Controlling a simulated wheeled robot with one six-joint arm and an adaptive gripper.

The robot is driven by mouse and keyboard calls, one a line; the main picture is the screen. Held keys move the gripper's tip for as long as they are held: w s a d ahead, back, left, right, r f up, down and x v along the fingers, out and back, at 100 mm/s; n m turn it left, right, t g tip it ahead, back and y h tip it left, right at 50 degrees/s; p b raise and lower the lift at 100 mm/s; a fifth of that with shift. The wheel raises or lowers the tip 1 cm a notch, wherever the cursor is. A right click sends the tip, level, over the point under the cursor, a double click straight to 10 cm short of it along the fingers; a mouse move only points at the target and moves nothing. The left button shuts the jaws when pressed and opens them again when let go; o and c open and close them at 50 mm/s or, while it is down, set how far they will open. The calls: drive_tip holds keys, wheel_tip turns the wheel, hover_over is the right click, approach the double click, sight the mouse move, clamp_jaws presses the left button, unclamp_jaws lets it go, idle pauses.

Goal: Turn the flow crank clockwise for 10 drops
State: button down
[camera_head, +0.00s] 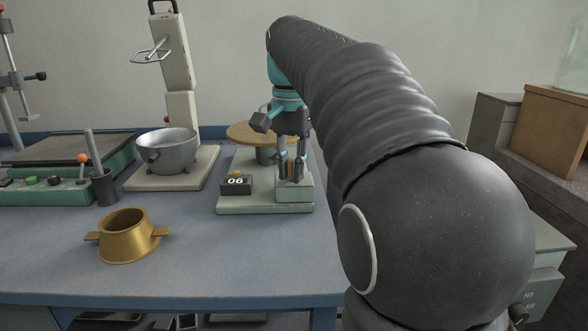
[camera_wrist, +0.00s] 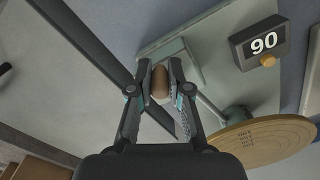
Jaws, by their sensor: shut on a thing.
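The flow crank's brown knob (camera_wrist: 160,83) sits between my gripper's two fingers, and my gripper (camera_wrist: 160,75) is shut on it. In the head view my gripper (camera_head: 291,165) points down at the right end of a pale green base (camera_head: 265,209). The knob is small and partly covered by the fingers there. A dark counter box (camera_head: 236,184) with an orange button reads 06; the wrist view shows this counter (camera_wrist: 260,45) upside down. A round wooden disc (camera_head: 246,133) stands behind on the same device, and its printed face (camera_wrist: 270,140) shows below right in the wrist view. No drops are visible.
A grey bowl (camera_head: 170,147) on a pale stand is left of the device. A brass funnel-like cup (camera_head: 127,237) sits near the bench front. A green control panel (camera_head: 50,190) with an orange-tipped lever is at left. The front middle bench is clear.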

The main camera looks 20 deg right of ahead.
drive_tip(key=shift+w+a+r, duration=0.1)
drive_tip(key=shift+w+a, duration=0.55)
drive_tip(key=shift+w, duration=0.35)
drive_tip(key=shift+w+a, duration=0.15)
drive_tip(key=shift+w, duration=0.5)
drive_tip(key=shift+w+d, duration=0.2)
drive_tip(key=shift+w, duration=0.35)
drive_tip(key=shift+w+d, duration=0.2)
drive_tip(key=shift+w, duration=0.35)
drive_tip(key=shift+w+d, duration=0.4)
drive_tip(key=shift+d, duration=0.1)
drive_tip(key=shift+w+d, duration=0.2)
drive_tip(key=shift+d, duration=0.85)
drive_tip(key=shift+s+d, duration=0.2)
drive_tip(key=shift+d, duration=0.65)
